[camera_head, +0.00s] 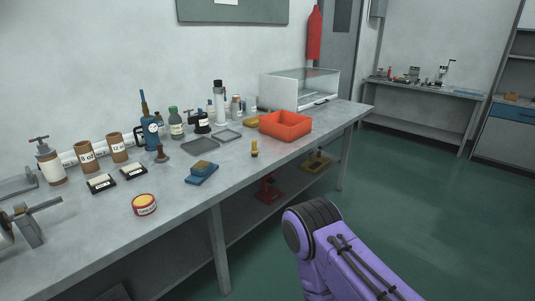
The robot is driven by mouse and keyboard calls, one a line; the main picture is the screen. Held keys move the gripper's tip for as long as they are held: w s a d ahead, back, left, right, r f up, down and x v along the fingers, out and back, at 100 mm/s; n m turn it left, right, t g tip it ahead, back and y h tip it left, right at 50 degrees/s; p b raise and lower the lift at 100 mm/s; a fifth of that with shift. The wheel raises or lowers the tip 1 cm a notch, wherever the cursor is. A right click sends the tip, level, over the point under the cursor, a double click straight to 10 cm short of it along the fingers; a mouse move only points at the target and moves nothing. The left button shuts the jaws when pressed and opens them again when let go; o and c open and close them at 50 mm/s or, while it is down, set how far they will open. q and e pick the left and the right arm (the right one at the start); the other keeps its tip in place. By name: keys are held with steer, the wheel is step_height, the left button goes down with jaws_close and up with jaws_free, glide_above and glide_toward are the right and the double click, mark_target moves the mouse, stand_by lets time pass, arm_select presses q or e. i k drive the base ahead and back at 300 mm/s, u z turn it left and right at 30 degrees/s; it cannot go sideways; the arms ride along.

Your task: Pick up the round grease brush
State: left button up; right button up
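I cannot tell for certain which item is the round grease brush. A small brown piece with a knobbed top and a round base (162,153) stands upright on the grey workbench (205,218), left of the middle. A small yellow upright piece (254,149) stands nearer the front edge, in front of the orange-red bin (285,125). Both stand free, with nothing touching them. Neither of my grippers is in view. Only a purple link of my arm shows at the lower right, off the bench.
Bottles and labelled tubes line the wall. The bench's front right stretch is clear.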

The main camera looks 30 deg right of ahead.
mark_target(254, 152)
steer(key=z, duration=1.85)
steer(key=i, duration=1.15)
steer(key=u, duration=1.5)
